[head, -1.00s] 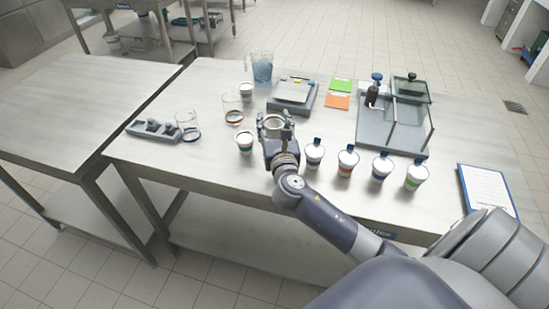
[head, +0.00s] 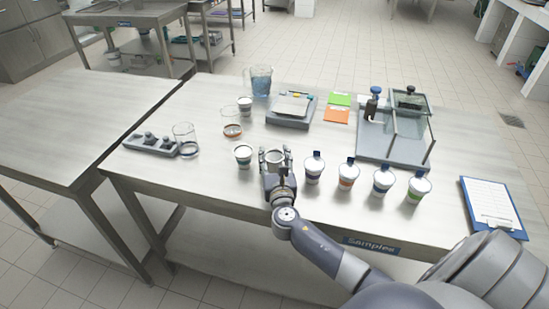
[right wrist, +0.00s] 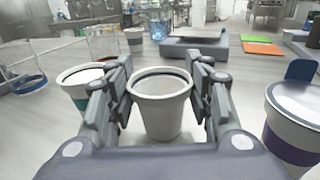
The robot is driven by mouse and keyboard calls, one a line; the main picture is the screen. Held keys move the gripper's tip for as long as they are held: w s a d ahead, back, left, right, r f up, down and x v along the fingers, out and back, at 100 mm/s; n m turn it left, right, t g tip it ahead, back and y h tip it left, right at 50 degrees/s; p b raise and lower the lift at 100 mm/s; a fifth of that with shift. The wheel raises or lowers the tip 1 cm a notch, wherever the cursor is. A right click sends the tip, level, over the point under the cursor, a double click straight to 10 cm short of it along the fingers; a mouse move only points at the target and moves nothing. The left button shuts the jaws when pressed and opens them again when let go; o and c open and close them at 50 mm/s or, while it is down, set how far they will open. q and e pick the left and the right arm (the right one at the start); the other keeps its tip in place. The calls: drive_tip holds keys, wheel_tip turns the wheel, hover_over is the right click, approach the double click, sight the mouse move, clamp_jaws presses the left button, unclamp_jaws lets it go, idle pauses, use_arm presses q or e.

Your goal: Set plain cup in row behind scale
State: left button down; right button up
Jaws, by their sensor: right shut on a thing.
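My right gripper (head: 275,154) is shut on a plain white cup (right wrist: 162,104), with one finger on each side. The cup is open-topped, upright and has no visible stripe. In the head view it is between a teal-striped open cup (head: 243,156) on the left and a lidded cup (head: 314,168) on the right. I cannot tell whether its base touches the table. The grey scale (head: 283,120) with a light plate stands farther back, beyond the gripper. Another open cup (head: 245,106) stands left of the scale. My left gripper is not in view.
More lidded cups (head: 383,181) continue the row rightward. Two glass beakers (head: 232,128) (head: 184,135), a grey block with weights (head: 150,145) and a blue-filled jug (head: 260,80) are at left and back. A glass-sided stand (head: 395,150) and a clipboard (head: 491,205) are at right.

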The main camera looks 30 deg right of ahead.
drive_tip(key=shift+f, duration=0.2)
drive_tip(key=o, duration=0.6)
drive_tip(key=shift+r, duration=0.1)
drive_tip(key=shift+o, duration=0.2)
drive_tip(key=shift+r, duration=0.2)
drive_tip(key=shift+s+a+f, duration=0.1)
drive_tip(key=shift+s+a, duration=0.1)
drive_tip(key=shift+s, duration=0.05)
drive_tip(key=b+v, duration=0.1)
drive_tip(key=v, duration=1)
drive_tip(key=shift+s, duration=0.25)
